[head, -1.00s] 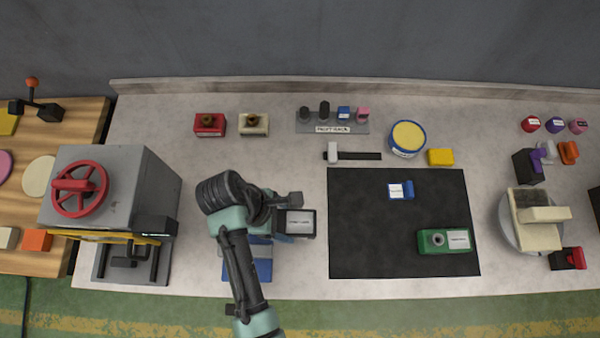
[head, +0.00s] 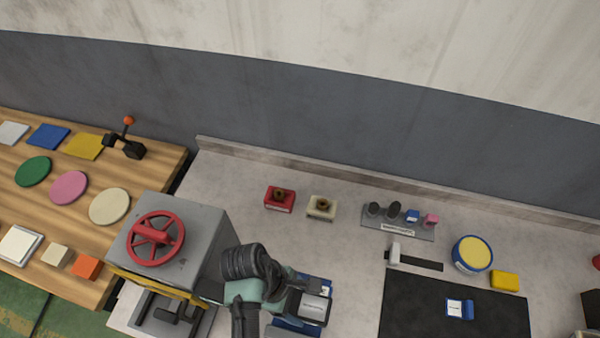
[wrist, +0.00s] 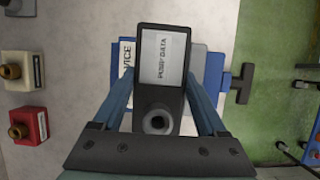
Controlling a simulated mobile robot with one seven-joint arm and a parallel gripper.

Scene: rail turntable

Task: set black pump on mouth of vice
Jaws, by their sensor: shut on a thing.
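The black pump (wrist: 148,97) has a white "PUMP DATA" label and a round port, and my gripper (wrist: 161,78) is shut on it, one finger on each side. In the head view the pump (head: 314,308) is at the end of my arm. The blue vice (wrist: 214,72) with its "VICE" label lies beneath the pump in the wrist view, its dark T-handle out to the right. The vice (head: 290,328) is mostly covered by my arm and the pump in the head view. The mouth is hidden, and I cannot tell whether pump and vice touch.
A grey machine with a red handwheel (head: 154,239) stands close left of my gripper. A red block (head: 279,199) and a cream block (head: 321,207) sit behind. A black mat (head: 440,310) lies to the right. The bench between blocks and vice is clear.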

